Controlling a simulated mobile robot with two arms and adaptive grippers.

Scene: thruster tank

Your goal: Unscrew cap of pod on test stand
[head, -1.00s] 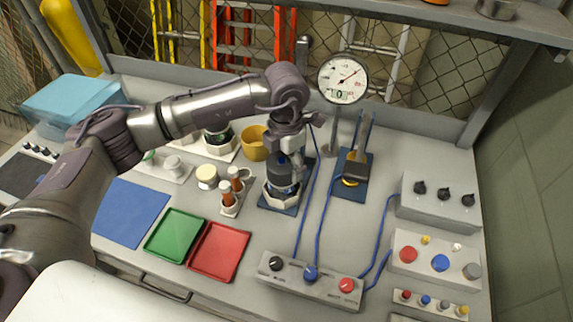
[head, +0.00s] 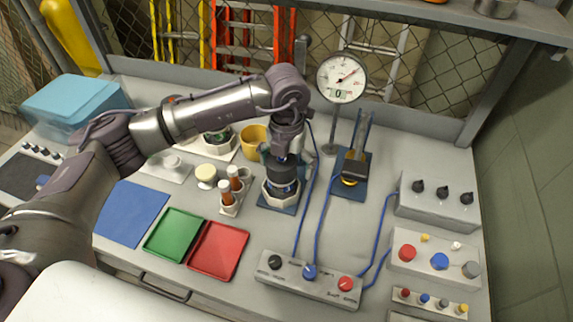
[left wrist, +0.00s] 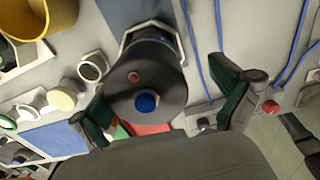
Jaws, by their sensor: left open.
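The pod (head: 282,187) stands upright in a pale holder on a blue base, the test stand (head: 265,201), near the middle of the bench. Its dark grey round cap (left wrist: 146,85) shows from above in the left wrist view, with a blue centre and a small red dot. My left gripper (head: 286,158) is just above the pod in the head view. In the left wrist view its two green-padded fingers (left wrist: 155,95) are spread wide, one to each side of the cap, with gaps. They hold nothing. My right gripper is not in view.
A dial gauge (head: 342,77) stands behind the pod. A second blue-based fixture (head: 352,173) is to its right, with blue cables nearby. A rack of brown-topped vials (head: 231,193) is close on the left. Green (head: 174,234) and red (head: 219,251) trays lie in front.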

